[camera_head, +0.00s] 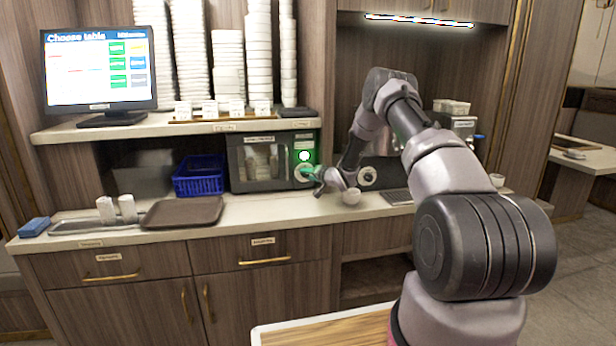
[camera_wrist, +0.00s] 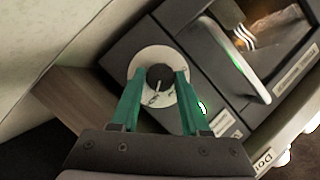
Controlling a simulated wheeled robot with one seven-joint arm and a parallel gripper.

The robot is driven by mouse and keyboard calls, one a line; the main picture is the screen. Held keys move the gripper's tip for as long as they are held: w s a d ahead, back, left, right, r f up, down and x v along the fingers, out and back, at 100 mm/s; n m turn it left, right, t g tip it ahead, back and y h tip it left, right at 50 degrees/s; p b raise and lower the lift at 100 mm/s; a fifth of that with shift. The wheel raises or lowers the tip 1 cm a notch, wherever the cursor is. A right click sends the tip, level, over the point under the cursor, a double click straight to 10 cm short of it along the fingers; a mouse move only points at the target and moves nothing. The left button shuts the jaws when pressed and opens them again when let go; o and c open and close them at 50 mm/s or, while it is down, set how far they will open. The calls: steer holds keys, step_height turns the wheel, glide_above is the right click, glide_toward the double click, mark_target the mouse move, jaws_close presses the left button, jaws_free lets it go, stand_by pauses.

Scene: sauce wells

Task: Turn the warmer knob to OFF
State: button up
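The warmer (camera_head: 262,163) is a dark box with a glass door on the counter, with a lit green light (camera_head: 304,156) on its right panel. Its knob (camera_wrist: 160,77) is a dark round cap on a white dial plate (camera_wrist: 160,57) in the wrist view. The small marks on the dial are too small to read. My gripper (camera_wrist: 160,76) has green fingers, one on each side of the knob, with small gaps seeming to remain. In the head view my gripper (camera_head: 316,174) is at the warmer's right panel and hides part of the dial.
A blue basket (camera_head: 199,176) and a brown tray (camera_head: 183,212) stand left of the warmer. A shelf (camera_head: 170,126) above holds a screen (camera_head: 98,68) and stacked cups. A silver machine (camera_head: 462,127) is at the right. The warmer's door handle (camera_wrist: 240,62) juts out near the knob.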

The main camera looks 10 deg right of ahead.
jaws_close()
steer(key=n+h, duration=0.2)
steer(key=n+g, duration=0.1)
steer(key=n, duration=0.1)
steer(key=shift+a+r+h, duration=0.2)
steer(key=shift+a+h, duration=0.05)
steer(key=shift+h, duration=0.15)
steer(key=n+h, duration=0.1)
steer(key=n, duration=0.1)
steer(key=n+h, duration=0.2)
steer(key=shift+a, duration=0.3)
steer(key=n+h, duration=0.3)
steer(key=n, duration=0.1)
steer(key=shift+a+f+h, duration=0.1)
steer(key=shift+a+h, duration=0.1)
steer(key=shift+h, duration=0.2)
steer(key=n+t+h, duration=0.1)
steer(key=n+h, duration=0.1)
steer(key=n, duration=0.1)
steer(key=shift+f+n, duration=0.1)
steer(key=shift+n, duration=0.3)
steer(key=shift+t+h, duration=0.3)
